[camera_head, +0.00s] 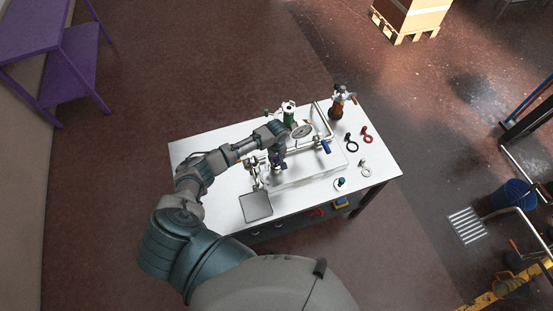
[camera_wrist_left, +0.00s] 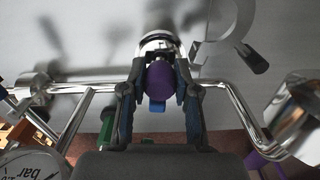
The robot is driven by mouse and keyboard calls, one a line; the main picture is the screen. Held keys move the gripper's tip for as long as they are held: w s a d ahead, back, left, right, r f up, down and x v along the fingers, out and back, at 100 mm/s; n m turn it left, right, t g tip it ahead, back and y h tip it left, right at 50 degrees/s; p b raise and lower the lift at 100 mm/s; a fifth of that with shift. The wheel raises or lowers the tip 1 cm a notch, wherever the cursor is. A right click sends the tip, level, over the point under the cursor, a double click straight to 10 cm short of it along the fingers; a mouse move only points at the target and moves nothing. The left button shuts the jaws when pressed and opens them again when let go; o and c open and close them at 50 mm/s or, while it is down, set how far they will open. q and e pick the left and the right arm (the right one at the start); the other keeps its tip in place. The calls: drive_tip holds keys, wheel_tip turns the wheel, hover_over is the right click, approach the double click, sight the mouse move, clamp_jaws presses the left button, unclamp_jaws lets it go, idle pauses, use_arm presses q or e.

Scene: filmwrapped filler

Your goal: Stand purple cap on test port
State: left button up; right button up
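The purple cap (camera_wrist_left: 158,80) sits between the two fingers of my left gripper (camera_wrist_left: 159,70) in the left wrist view, with a finger against each side. A shiny chrome port (camera_wrist_left: 157,42) shows just beyond the cap; I cannot tell whether they touch. In the head view my left gripper (camera_head: 278,164) points down over the pipework on the white table, and a little purple shows at its tips. The port's lower part is hidden by the gripper there. My right gripper is not in view.
The white table (camera_head: 205,150) carries chrome pipework, a round gauge (camera_head: 302,131), a blue-handled valve (camera_head: 325,146) and a grey square plate (camera_head: 256,206).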

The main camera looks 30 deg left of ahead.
use_arm(q)
drive_tip(key=o, duration=0.4)
wheel_tip(320, 180, up, 12)
drive_tip(key=shift+f, duration=0.1)
idle(0.3)
drive_tip(key=shift+f, duration=0.1)
idle(0.4)
